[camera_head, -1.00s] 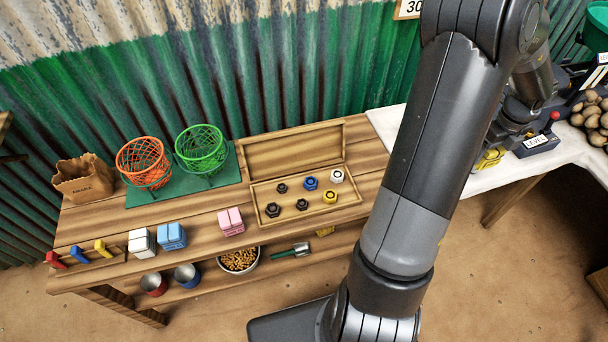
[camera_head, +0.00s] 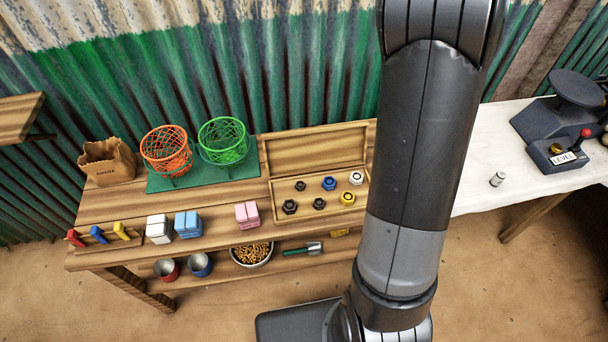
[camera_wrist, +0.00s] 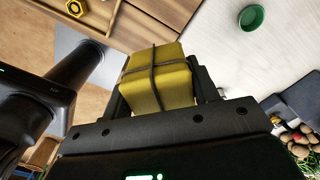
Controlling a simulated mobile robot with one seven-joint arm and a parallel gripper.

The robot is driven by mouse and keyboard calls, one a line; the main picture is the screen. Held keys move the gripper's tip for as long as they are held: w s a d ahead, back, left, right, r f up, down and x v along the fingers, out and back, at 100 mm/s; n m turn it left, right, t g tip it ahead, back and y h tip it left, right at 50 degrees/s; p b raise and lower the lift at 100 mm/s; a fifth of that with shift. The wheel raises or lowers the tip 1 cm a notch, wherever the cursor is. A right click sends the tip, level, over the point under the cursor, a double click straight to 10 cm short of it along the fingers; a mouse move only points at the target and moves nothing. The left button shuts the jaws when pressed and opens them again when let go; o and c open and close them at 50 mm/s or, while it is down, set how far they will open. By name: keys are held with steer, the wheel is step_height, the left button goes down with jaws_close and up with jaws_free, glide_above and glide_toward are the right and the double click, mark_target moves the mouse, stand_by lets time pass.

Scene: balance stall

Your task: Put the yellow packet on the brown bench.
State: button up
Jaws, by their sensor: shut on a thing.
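The yellow packet (camera_wrist: 158,80) is a block with dark bands crossing over it, seen in the wrist view. My gripper (camera_wrist: 162,92) is shut on it, with one dark finger at each side. In the head view the packet and my gripper are hidden behind my arm. The brown bench (camera_head: 115,203) is a long wooden table with a lower shelf, left of my arm in the head view. Part of its wood and a yellow nut show at the upper left of the wrist view.
On the bench stand a paper bag (camera_head: 106,162), wire baskets (camera_head: 223,141), a tray of nuts (camera_head: 275,192), and white, blue and pink (camera_head: 247,215) packets. The white table (camera_head: 475,196) at right holds a metal cylinder (camera_head: 497,179) and a scale (camera_head: 575,90). Bare bench wood shows between the packets.

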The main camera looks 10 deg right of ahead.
steer(key=w+a+n, duration=0.3)
steer(key=a+n, duration=0.3)
steer(key=a, duration=0.9)
steer(key=w+a+n, duration=0.2)
steer(key=a+n, duration=0.3)
steer(key=a, duration=1)
steer(key=s+a+n, duration=0.4)
steer(key=a, duration=0.5)
steer(key=s+a+n, duration=0.4)
steer(key=s+a, duration=0.1)
steer(key=a, duration=0.4)
steer(key=s+a+n, duration=0.4)
steer(key=a, duration=0.5)
steer(key=shift+m, duration=0.3)
steer(key=f, duration=1.7)
steer(key=shift+w+d+f, duration=0.15)
steer(key=shift+w+d, duration=0.05)
steer(key=shift+w, duration=0.05)
steer(key=shift+f, duration=2.1)
